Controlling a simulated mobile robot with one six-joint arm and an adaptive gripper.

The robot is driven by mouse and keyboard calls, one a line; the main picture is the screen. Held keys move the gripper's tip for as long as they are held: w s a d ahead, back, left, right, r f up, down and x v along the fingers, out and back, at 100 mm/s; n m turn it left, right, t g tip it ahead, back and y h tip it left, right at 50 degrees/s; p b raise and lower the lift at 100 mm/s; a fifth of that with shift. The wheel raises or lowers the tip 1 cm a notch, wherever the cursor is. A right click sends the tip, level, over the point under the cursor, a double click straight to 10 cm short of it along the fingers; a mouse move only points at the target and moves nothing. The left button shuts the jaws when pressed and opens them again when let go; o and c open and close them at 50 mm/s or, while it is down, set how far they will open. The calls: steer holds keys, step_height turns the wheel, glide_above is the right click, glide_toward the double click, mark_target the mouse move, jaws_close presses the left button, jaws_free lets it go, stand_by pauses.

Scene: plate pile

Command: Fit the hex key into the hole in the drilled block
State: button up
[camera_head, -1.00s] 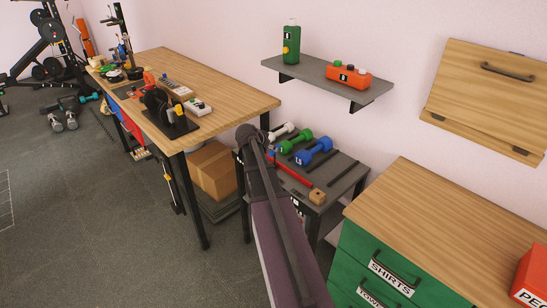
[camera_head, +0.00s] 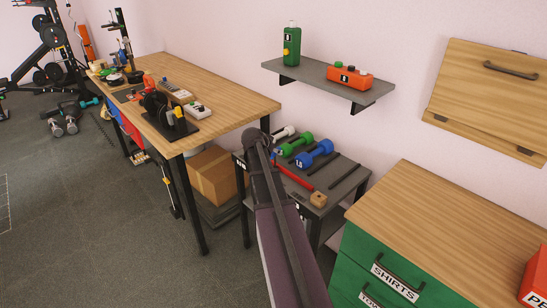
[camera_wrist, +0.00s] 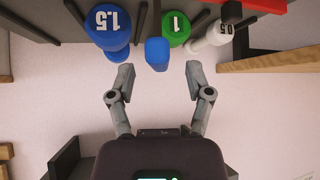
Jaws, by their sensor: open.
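The drilled block is a small wooden cube (camera_head: 318,199) with a dark hole, at the front right corner of the dark rack (camera_head: 340,200). I cannot identify the hex key for certain. In the wrist view, my gripper (camera_wrist: 158,72) is open, its two grey fingers spread apart. A blue piece (camera_wrist: 157,53) shows just beyond and between the fingertips; whether it is part of the hex key or something else, I cannot tell. In the head view my arm hides the gripper.
The rack carries a blue dumbbell (camera_head: 314,154), a green dumbbell (camera_head: 295,145), a white dumbbell (camera_head: 284,132) and a red bar (camera_head: 293,175). A wooden desk (camera_head: 232,100) stands left, a green drawer cabinet (camera_head: 375,265) right. A wall shelf (camera_head: 325,80) hangs above.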

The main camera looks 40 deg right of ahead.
mark_target(275, 160)
steer(key=shift+b+x, duration=1.05)
steer(key=shift+x, duration=0.9)
steer(key=shift+d+r, duration=0.1)
jaws_close()
